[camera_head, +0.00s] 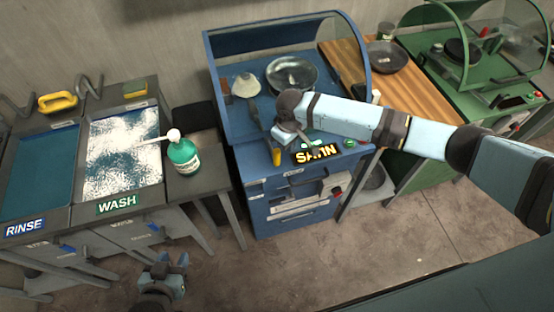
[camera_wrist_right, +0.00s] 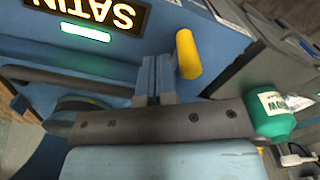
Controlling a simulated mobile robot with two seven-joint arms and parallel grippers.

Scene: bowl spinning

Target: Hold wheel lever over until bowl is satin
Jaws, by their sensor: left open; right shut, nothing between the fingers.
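The blue wheel machine (camera_head: 225,75) stands in the middle of the head view. A shiny grey bowl (camera_head: 291,75) sits inside its clear hood. A lit sign on its front reads SATIN (camera_head: 316,153); it also shows in the right wrist view (camera_wrist_right: 105,12), with a lit green bar beside it. The yellow-handled lever (camera_head: 277,157) is left of the sign. In the right wrist view my right gripper (camera_wrist_right: 155,65) is shut and empty, close beside the yellow lever (camera_wrist_right: 187,52); I cannot tell if they touch. My left gripper (camera_head: 168,272) is open and empty above the floor.
On the left are a RINSE basin (camera_head: 38,170) and a foamy WASH basin (camera_head: 155,112), with a green bottle (camera_head: 184,158) beside them. A wooden counter (camera_head: 345,60) holds a dark bowl (camera_head: 386,57). A green machine (camera_head: 465,85) stands at the right. The floor in front is clear.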

